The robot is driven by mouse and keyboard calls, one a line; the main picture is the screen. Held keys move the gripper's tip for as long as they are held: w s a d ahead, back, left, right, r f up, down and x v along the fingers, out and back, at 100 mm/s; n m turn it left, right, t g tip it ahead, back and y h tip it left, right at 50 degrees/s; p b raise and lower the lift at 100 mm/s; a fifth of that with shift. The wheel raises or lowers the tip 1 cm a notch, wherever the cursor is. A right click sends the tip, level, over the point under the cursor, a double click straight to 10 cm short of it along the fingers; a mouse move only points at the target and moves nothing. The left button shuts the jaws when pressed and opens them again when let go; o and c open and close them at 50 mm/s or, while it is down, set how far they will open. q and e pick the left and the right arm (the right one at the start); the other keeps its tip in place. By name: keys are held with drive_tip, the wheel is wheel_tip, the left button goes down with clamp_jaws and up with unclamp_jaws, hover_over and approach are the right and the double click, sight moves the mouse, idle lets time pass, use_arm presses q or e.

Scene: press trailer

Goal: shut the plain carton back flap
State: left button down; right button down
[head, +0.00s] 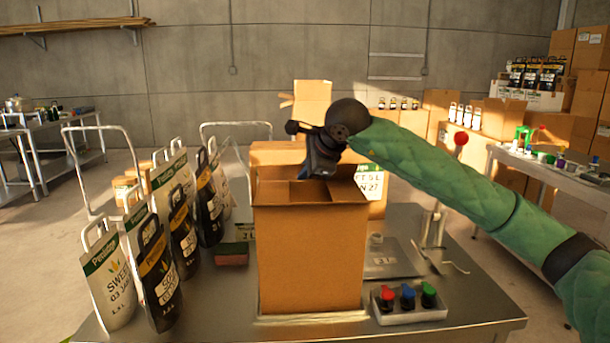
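The plain brown carton (311,255) stands upright on the metal table, in the middle of the head view. Its top is at least partly open, and inner panels or flaps show below the rim. A brown panel (275,155) rises at its rear left; it looks like the back flap, but I cannot tell it surely from a box behind. My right gripper (320,163) is dark and points down over the rear right of the carton's opening. Its fingertips are too dark and small to tell open from shut, or whether they touch a flap. My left gripper is not in view.
Several white and black pouches (161,265) stand left of the carton. A red-brown block (234,254) lies near them. A box with red, blue and green knobs (409,303) and a flat metal plate (383,259) are at right.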

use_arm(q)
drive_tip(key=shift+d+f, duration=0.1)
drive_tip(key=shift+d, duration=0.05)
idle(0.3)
use_arm(e)
drive_tip(key=c, duration=1.6)
unclamp_jaws()
drive_tip(key=shift+c, duration=0.2)
